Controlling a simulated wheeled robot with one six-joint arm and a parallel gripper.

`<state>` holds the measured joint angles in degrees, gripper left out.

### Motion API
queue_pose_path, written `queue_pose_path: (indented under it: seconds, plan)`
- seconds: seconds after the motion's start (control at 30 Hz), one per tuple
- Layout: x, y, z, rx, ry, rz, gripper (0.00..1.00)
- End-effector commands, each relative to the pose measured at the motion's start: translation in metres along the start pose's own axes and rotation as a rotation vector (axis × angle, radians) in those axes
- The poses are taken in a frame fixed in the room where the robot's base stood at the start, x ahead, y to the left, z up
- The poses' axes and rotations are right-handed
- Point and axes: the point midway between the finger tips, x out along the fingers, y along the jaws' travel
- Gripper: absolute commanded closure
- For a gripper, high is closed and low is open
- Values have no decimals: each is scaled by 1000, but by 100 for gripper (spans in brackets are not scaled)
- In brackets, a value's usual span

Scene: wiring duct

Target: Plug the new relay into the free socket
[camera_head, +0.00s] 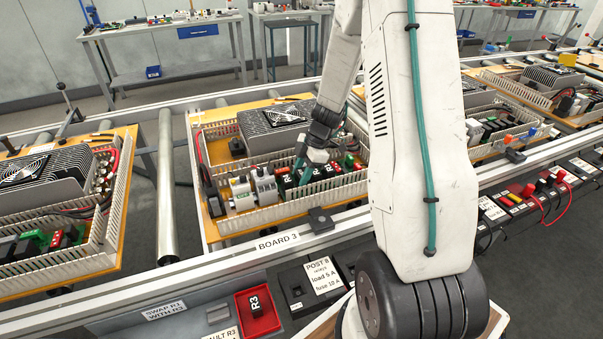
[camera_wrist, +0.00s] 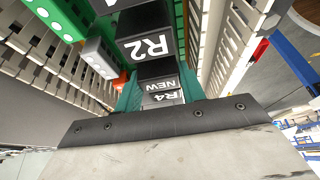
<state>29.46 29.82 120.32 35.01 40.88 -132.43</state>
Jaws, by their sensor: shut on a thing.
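My gripper (camera_head: 306,168) is low over the row of black relays on the middle board. In the wrist view its teal fingers are shut on a black relay (camera_wrist: 162,96) labelled "R4" and "NEW". Right beyond it in line stands a black relay (camera_wrist: 147,42) labelled "R2", with another relay partly visible past that. In the head view, relays (camera_head: 283,181) show just left of my gripper. The underside of the held relay and any socket below it are hidden, so I cannot tell whether it is seated.
Slotted duct walls (camera_wrist: 222,45) flank the relay row closely. A green terminal block (camera_wrist: 60,14) and a grey block (camera_wrist: 98,62) stand beside it. A relay marked "R3" lies in a red tray (camera_head: 272,322) at the front. A finned grey unit (camera_head: 262,130) stands behind.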

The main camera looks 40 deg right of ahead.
Motion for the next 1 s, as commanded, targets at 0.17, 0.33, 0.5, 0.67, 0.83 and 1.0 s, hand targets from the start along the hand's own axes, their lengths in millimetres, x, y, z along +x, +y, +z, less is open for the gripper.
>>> queue_pose_path:
  seconds: [0.17, 0.33, 0.5, 0.67, 0.83, 1.0]
  plan:
    - [0, 0, 0, 0, 0, 0, 83]
    - [1, 0, 0, 0, 0, 0, 83]
    - [4, 0, 2, 1, 0, -1, 83]
    - [6, 0, 2, 0, 0, -1, 49]
    - [6, 0, 2, 0, 0, -1, 48]
    - [6, 0, 2, 0, 0, 0, 48]
